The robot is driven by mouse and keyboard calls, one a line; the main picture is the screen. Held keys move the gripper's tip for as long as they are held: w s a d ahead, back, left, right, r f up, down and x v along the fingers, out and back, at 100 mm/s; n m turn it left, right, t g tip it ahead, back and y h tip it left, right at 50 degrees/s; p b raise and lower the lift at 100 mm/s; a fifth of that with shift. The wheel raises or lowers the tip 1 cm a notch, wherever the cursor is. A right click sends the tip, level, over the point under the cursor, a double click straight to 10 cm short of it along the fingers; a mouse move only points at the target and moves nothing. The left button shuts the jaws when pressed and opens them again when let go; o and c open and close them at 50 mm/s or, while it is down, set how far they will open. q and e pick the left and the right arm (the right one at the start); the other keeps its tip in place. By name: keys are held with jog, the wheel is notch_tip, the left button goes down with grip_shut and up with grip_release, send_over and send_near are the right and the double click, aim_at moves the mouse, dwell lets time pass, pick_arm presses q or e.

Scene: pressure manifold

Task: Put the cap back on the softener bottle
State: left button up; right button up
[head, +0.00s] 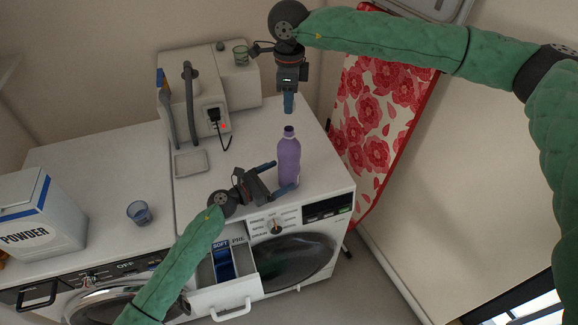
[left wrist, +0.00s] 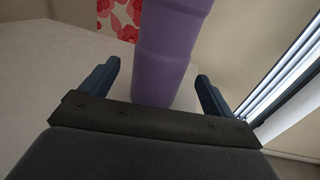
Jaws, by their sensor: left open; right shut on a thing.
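The softener bottle (head: 288,160) is purple and stands upright on the white top, near its front right edge; its dark mouth is uncovered. My left gripper (head: 279,177) is open, with its fingers on either side of the bottle's lower part. In the left wrist view the bottle (left wrist: 168,50) rises between the two blue fingers (left wrist: 158,90), with a gap to each. My right gripper (head: 289,104) points straight down above the bottle's mouth, apart from it. It is shut on the cap, which its fingers hide almost fully.
The detergent drawer (head: 222,290) is pulled out below.

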pick_arm(q)
jog(key=shift+x, duration=2.95)
jog(key=c, duration=1.5)
pick_arm(e)
send_over(289, 129)
jog(key=shift+f, duration=2.45)
jog(key=shift+f, duration=0.1)
jog(key=shift+f, duration=0.8)
jog(key=shift+f, duration=0.55)
